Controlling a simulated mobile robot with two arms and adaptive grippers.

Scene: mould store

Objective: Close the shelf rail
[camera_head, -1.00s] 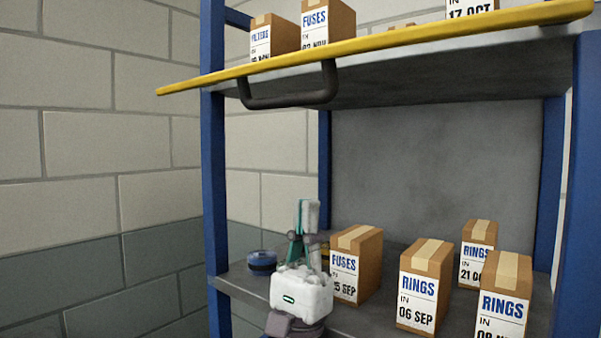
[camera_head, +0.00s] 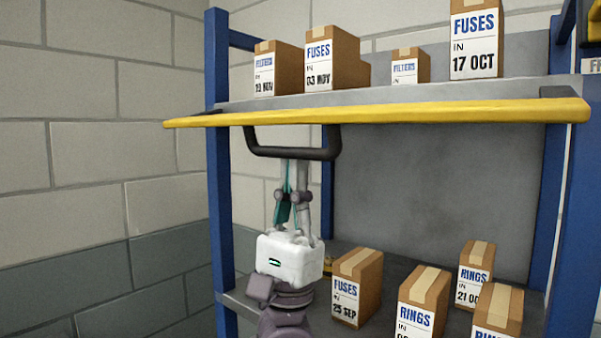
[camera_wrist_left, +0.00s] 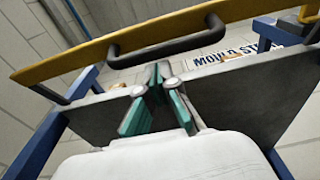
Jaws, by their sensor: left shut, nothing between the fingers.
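The shelf rail (camera_head: 400,114) is a yellow bar across the front of the upper shelf, its left end jutting past the left post. A dark looped handle (camera_head: 293,152) hangs below its left part; it also shows in the wrist view (camera_wrist_left: 165,55). My left gripper (camera_head: 296,165) is shut and empty, fingers pointing up, its tips just below the handle in the head view. In the left wrist view the closed fingers (camera_wrist_left: 158,72) point towards the handle. I cannot tell whether they touch it. My right gripper is out of view.
Cartons (camera_head: 331,60) stand on the upper shelf (camera_head: 400,93). More cartons (camera_head: 357,287) stand on the lower shelf, close to the right of my left gripper. Blue posts (camera_head: 218,180) frame the rack. Left of it is open room before a block wall (camera_head: 90,160).

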